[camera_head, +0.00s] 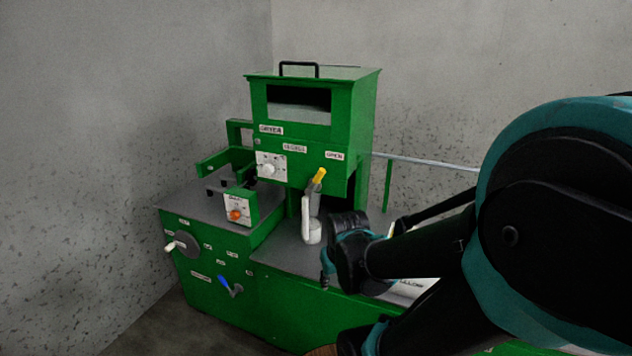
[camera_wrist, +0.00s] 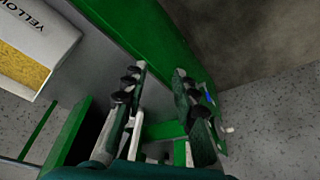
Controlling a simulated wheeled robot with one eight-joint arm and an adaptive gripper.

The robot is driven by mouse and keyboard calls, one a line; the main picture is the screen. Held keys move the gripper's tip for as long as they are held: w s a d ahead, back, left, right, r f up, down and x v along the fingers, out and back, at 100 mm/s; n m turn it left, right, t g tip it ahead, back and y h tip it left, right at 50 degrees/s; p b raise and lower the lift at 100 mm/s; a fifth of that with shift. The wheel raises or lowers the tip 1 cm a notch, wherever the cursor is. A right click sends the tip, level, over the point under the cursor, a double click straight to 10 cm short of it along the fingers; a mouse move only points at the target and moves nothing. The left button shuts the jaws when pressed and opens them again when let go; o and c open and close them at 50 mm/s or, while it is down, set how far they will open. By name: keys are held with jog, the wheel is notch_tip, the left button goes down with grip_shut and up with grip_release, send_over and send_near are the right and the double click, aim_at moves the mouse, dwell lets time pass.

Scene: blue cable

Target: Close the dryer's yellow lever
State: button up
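The green dryer (camera_head: 310,125) stands on the machine at the centre of the head view, with a glass-fronted hopper and an "OPEN" label on its lower right. Its yellow lever (camera_head: 319,175) shows as a yellow tip on a grey shaft, tilted up and to the right, below that label. My gripper (camera_head: 326,268) is in front of and below the lever, to its right, apart from it. In the wrist view my gripper (camera_wrist: 157,88) has its two fingers spread with nothing between them. The yellow lever is not visible in the wrist view.
A white upright part (camera_head: 308,225) stands just below the lever. An orange knob (camera_head: 236,215), a white crank handle (camera_head: 170,246) and a blue lever (camera_head: 224,282) are on the left. A white container marked "YELLOW" (camera_wrist: 45,30) holds yellow material beside my gripper.

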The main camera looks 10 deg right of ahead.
jog(key=w+a+r+n+g+h, duration=0.1)
jog(key=w+r+n+h, duration=0.1)
jog(key=w+r+n, duration=0.85)
jog(key=n+h, duration=0.3)
jog(key=n, duration=0.2)
send_near(320, 175)
jog(key=shift+g, duration=0.3)
jog(key=x, duration=0.3)
jog(key=w+x, duration=0.1)
jog(key=x, duration=0.7)
jog(key=shift+w+a+r, duration=0.15)
jog(key=shift+w+r, duration=0.05)
jog(key=shift+w, duration=0.1)
grip_shut()
